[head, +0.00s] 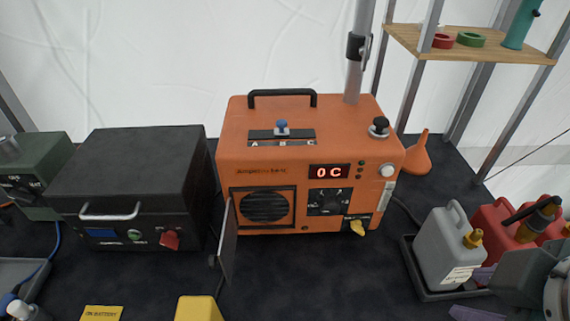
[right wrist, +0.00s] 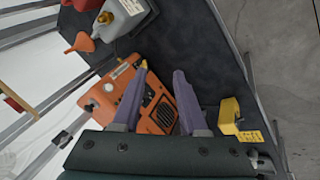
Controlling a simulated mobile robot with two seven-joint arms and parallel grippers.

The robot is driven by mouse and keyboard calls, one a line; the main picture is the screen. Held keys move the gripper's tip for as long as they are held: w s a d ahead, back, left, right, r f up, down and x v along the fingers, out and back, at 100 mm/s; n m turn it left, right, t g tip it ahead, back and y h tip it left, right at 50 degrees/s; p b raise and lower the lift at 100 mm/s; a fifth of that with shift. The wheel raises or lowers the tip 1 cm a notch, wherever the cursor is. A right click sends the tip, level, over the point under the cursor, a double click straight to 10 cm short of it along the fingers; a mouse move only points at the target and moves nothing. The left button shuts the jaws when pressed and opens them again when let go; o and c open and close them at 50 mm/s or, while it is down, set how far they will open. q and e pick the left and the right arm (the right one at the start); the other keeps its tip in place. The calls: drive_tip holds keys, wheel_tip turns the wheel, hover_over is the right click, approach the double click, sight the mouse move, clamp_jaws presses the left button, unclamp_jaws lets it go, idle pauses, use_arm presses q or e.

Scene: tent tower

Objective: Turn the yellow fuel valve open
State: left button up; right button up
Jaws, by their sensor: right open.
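The yellow fuel valve (head: 357,228) is a small knob low on the right of the front of an orange heater unit (head: 290,150). Its lever points down and slightly right in the head view. In the right wrist view the valve (right wrist: 143,64) shows close beside the tip of one finger in the picture; I cannot tell contact there. My right gripper (head: 466,296) is at the lower right of the head view, clear of the valve. Its purple fingers (right wrist: 160,76) are apart with nothing between them. My left gripper is out of view.
A grey jerrycan (head: 445,250) stands in a black tray right of the heater, with red cans (head: 493,228) beside it. An open door panel (head: 228,235) sticks out at the heater's front left. A black box (head: 135,170) stands left. A yellow block (head: 198,309) lies in front.

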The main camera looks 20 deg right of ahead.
drive_tip(key=w+d+f+n+t+h+b, duration=0.1)
drive_tip(key=w+d+f+n+h+b, duration=0.1)
drive_tip(key=f+n+b, duration=0.3)
drive_tip(key=w+d+f+n+t+h+b, duration=0.2)
drive_tip(key=w+f+n+b, duration=0.1)
drive_tip(key=f+b, duration=0.25)
drive_tip(key=n+t+y+b, duration=0.2)
drive_tip(key=n+t+b, duration=0.8)
drive_tip(key=n+b, duration=1.45)
approach(360, 233)
drive_tip(key=n+p, duration=0.1)
drive_tip(key=s+n+p, duration=0.1)
drive_tip(key=shift+d+n+p, duration=0.2)
drive_tip(key=shift+n+p, duration=0.05)
drive_tip(key=shift+p, duration=0.05)
drive_tip(key=shift+w+a+n+y, duration=0.1)
drive_tip(key=shift+n+y, duration=0.2)
drive_tip(key=shift+n, duration=0.1)
drive_tip(key=shift+w, duration=0.3)
drive_tip(key=b+x, duration=0.1)
drive_tip(key=x, duration=0.8)
drive_tip(key=shift+w+b, duration=0.1)
drive_tip(key=shift+b, duration=0.2)
drive_tip(key=shift+c, duration=0.2)
clamp_jaws()
